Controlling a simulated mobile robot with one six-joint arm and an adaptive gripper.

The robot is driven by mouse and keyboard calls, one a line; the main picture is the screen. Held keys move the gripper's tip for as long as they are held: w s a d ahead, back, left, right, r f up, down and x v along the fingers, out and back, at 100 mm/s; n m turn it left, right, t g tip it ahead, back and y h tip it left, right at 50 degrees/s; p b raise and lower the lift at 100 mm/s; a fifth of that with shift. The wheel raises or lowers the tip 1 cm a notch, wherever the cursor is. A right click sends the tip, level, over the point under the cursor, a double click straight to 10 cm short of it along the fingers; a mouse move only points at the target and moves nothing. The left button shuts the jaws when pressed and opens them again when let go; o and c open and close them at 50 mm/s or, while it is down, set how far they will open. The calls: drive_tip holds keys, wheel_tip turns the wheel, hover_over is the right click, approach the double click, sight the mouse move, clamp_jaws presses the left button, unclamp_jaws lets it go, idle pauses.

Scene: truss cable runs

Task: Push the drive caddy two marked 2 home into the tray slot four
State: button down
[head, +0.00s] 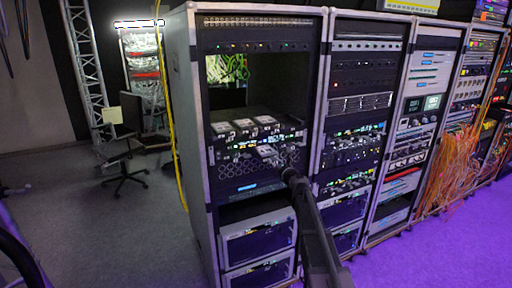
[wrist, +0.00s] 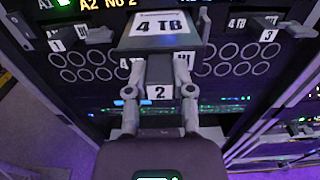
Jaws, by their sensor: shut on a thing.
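The drive caddy two (wrist: 160,30) fills the upper middle of the wrist view, with a white "4 TB" label on top and a white "2" tag (wrist: 159,92) between my fingers. My gripper (wrist: 160,72) is shut on this caddy from both sides. The caddy looks larger and nearer than its neighbours and stands out in front of the perforated tray face. In the head view my gripper (head: 287,174) is at the front of the left rack, by the tray (head: 232,165). The caddy is too small to tell there. I cannot make out slot four or how deep the caddy sits.
Caddy 1 (wrist: 55,45) is left of the held caddy and caddy 3 (wrist: 269,36) is right of it. Several white-labelled units (head: 242,124) lie above the tray in the rack opening. A yellow cable (head: 173,110) hangs by the rack's left side.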

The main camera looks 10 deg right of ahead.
drive_tip(key=shift+v, duration=1.3)
drive_tip(key=shift+s, duration=0.1)
drive_tip(key=shift+v, duration=2)
drive_tip(key=shift+d+r, duration=0.1)
drive_tip(key=d+r+p, duration=0.5)
drive_tip(key=d, duration=0.3)
drive_tip(key=w+d+r+p, duration=0.1)
drive_tip(key=d+r+p, duration=0.4)
drive_tip(key=d, duration=0.3)
drive_tip(key=shift+w, duration=0.3)
drive_tip(key=shift+r, duration=0.15)
drive_tip(key=shift+w+a, duration=0.1)
drive_tip(key=shift+w, duration=0.05)
